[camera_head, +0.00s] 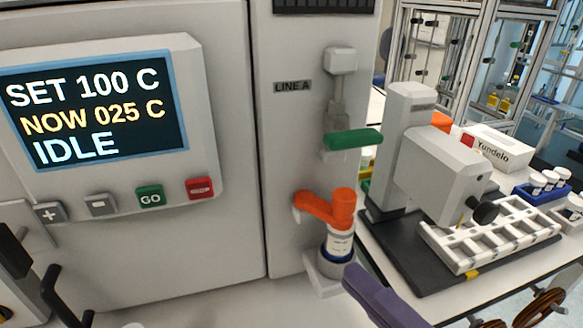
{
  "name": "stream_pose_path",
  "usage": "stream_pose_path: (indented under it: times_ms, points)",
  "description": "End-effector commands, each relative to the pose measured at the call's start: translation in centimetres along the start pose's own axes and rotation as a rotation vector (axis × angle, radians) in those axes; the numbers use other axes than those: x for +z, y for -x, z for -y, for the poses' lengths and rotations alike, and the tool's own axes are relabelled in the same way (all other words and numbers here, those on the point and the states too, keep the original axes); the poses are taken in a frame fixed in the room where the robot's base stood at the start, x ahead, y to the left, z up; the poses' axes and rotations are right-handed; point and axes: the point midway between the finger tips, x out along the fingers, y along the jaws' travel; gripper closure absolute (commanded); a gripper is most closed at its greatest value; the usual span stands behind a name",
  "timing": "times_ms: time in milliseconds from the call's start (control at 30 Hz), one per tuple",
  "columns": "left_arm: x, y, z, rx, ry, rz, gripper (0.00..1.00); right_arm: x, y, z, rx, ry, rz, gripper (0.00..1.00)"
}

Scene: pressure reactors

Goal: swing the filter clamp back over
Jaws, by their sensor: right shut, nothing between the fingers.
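The orange filter clamp (322,208) is on the front panel beside the cabinet door. Its arm runs rightward from the panel and ends in an upright orange part above a white filter housing (340,243) with a blue band. I cannot tell whether the clamp touches the housing. My right gripper (352,279), purple, comes in from the bottom edge. It is shut and empty, just below and right of the housing, and seems apart from the clamp. My left gripper does not show.
A green valve handle (353,139) juts out above the clamp, under a grey fitting (341,61). A control screen (92,108) reads IDLE at left. A grey bench instrument (437,168) and a white rack (490,238) stand on the bench to the right.

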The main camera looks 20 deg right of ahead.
Motion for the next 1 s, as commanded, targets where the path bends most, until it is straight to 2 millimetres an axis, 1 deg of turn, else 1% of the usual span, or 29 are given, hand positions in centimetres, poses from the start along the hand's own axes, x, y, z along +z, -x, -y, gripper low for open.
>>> stream_pose_path:
  times_ms: [33,100,200,300,400,500,600,1000]
  points:
    - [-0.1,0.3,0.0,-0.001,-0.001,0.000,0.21,0.1,-1.2,-0.3,0.005,0.001,0.000,1.00]
    - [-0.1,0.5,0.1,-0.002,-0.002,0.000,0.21,0.0,-2.8,-0.3,0.004,-0.001,0.000,1.00]
    - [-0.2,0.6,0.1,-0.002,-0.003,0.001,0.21,0.0,-5.0,-0.2,0.004,-0.003,0.000,1.00]
    - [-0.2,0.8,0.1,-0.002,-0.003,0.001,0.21,0.2,-6.7,-0.3,0.003,0.000,-0.002,1.00]
    - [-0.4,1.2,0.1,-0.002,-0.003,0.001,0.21,2.0,-6.8,-0.2,-0.001,0.003,-0.001,1.00]
    - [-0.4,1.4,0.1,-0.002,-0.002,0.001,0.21,3.0,-7.1,-0.1,0.000,0.001,-0.002,1.00]
    - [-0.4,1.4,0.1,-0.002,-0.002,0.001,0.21,3.6,-7.2,-0.1,0.000,-0.002,-0.001,1.00]
    - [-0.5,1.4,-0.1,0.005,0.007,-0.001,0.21,3.9,-7.2,0.0,0.000,-0.003,-0.001,1.00]
